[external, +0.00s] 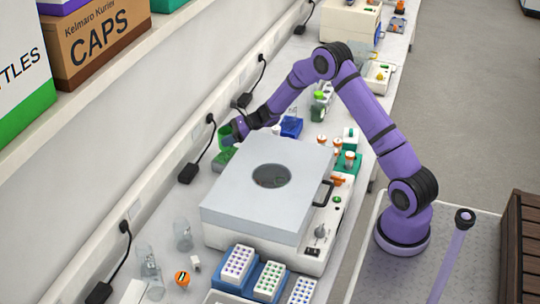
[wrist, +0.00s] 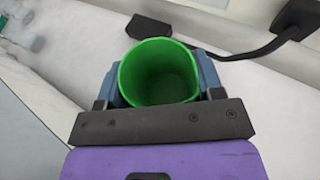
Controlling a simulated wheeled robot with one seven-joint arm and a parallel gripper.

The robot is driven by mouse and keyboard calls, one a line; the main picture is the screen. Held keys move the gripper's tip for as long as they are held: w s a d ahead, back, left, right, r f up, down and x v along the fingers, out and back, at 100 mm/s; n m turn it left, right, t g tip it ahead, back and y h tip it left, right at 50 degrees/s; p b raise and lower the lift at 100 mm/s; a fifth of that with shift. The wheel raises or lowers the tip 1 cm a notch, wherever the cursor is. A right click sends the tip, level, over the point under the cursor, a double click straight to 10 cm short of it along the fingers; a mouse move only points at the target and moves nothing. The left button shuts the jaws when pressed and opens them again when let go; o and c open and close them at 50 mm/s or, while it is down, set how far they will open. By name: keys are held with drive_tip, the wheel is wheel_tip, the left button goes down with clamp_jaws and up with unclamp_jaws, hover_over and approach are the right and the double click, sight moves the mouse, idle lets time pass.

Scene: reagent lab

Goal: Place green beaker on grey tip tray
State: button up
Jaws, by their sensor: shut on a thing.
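The green beaker (wrist: 158,75) is between the two blue-grey fingers of my gripper (wrist: 160,82) in the wrist view, with its open mouth facing the camera. It looks empty. In the external view the beaker (external: 226,135) is a small green shape at the end of my purple arm. My gripper (external: 239,128) is shut on it, at the wall side of the bench, beyond the large grey-lidded machine. I cannot clearly pick out a grey tip tray in either view.
The grey-lidded machine (external: 262,205) fills the middle of the bench. Wall plugs and black cables (external: 188,172) run close by. Tube racks (external: 268,281) and clear glassware (external: 183,236) stand nearer the camera.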

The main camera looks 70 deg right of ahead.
drive_tip(key=shift+f, duration=1.8)
drive_tip(key=shift+f, duration=0.15)
drive_tip(key=o, duration=0.9)
